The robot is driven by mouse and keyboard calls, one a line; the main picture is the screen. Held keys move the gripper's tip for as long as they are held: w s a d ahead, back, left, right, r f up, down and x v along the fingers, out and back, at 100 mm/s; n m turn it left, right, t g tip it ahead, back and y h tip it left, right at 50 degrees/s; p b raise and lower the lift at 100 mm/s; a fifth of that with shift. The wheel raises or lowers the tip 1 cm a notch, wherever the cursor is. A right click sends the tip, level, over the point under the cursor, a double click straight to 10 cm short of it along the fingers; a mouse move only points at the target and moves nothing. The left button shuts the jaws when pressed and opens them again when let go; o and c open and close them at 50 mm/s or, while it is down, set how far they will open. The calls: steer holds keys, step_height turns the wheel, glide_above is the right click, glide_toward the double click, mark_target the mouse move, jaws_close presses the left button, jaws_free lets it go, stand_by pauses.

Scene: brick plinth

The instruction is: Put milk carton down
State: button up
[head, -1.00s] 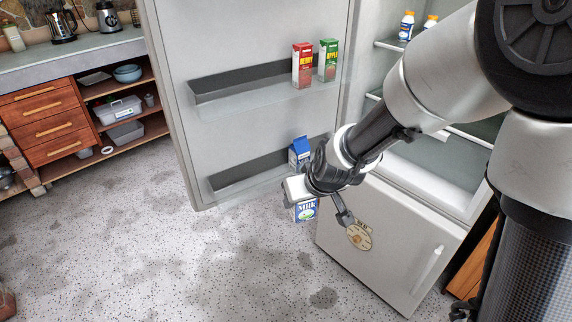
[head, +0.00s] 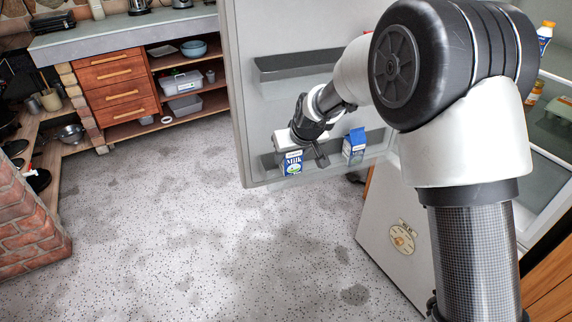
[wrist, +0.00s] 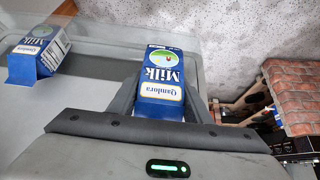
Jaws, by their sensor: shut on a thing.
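A blue and white milk carton (head: 292,162) is held in my gripper (head: 303,150) in front of the open fridge door's lower shelf. In the wrist view the held carton (wrist: 160,85) sits between the two dark fingers, its label upside down, with floor showing beyond it. My gripper is shut on it. A second blue milk carton (head: 354,145) stands in the lower door shelf, to the right of the held one, and also shows at the left of the wrist view (wrist: 38,55). A brick plinth (head: 32,228) shows at the left edge; its top is mostly out of view.
The fridge door (head: 240,110) stands open, with a lower shelf (head: 268,166) and an upper shelf (head: 290,66). Speckled floor (head: 190,220) lies clear between door and plinth. Wooden drawers (head: 115,85) and a counter (head: 120,32) are at the back left.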

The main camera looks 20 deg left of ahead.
steer(key=b+x, duration=0.2)
steer(key=x, duration=0.6)
steer(key=shift+f, duration=0.15)
steer(key=shift+w, duration=0.15)
steer(key=shift+f, duration=0.2)
steer(key=o, duration=1.3)
